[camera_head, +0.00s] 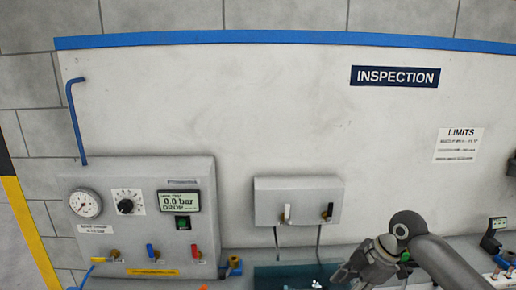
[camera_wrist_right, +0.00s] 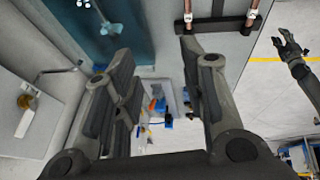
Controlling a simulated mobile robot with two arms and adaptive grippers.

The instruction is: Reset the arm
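In the head view my right arm comes in from the lower right, and its gripper (camera_head: 365,265) hangs over the back of the bench. In the right wrist view the right gripper (camera_wrist_right: 165,105) has its two dark fingers wide apart with nothing between them.
A grey test panel (camera_head: 145,215) with gauge, display and valve handles stands at the left. A smaller grey box (camera_head: 298,201) is in the middle. A blue mat (camera_head: 285,277) lies below it, partly cut off. Small devices (camera_head: 492,235) stand at the far right.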

